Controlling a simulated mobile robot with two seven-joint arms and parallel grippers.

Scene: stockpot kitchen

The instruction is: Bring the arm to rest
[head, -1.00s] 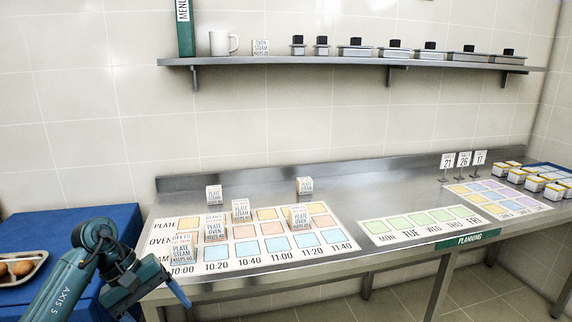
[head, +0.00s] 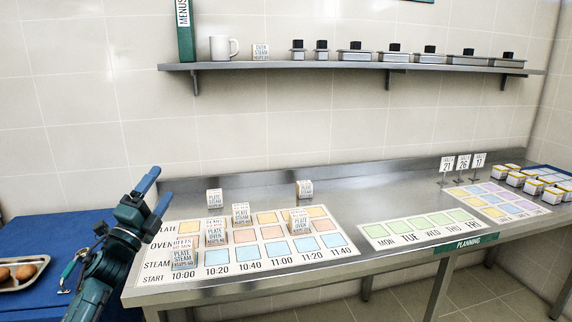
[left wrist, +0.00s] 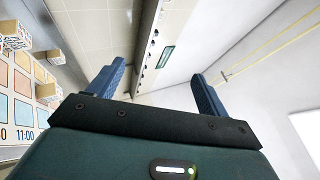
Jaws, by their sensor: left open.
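My left gripper (head: 140,190) is raised at the left end of the steel table, its fingers pointing up and away. It is open, and nothing shows between its two blue fingers in the left wrist view (left wrist: 160,85). In the head view it stands left of the planning chart (head: 230,288) with its coloured squares, close to the chart's left edge in the picture. My right gripper is in neither view.
Several labelled blocks (head: 241,214) stand on and behind the chart. A weekday mat (head: 420,229) lies farther right on the steel table (head: 340,195). A blue-covered table (head: 62,232) with a tray of round brown items (head: 22,272) is at left. A shelf (head: 330,65) runs above.

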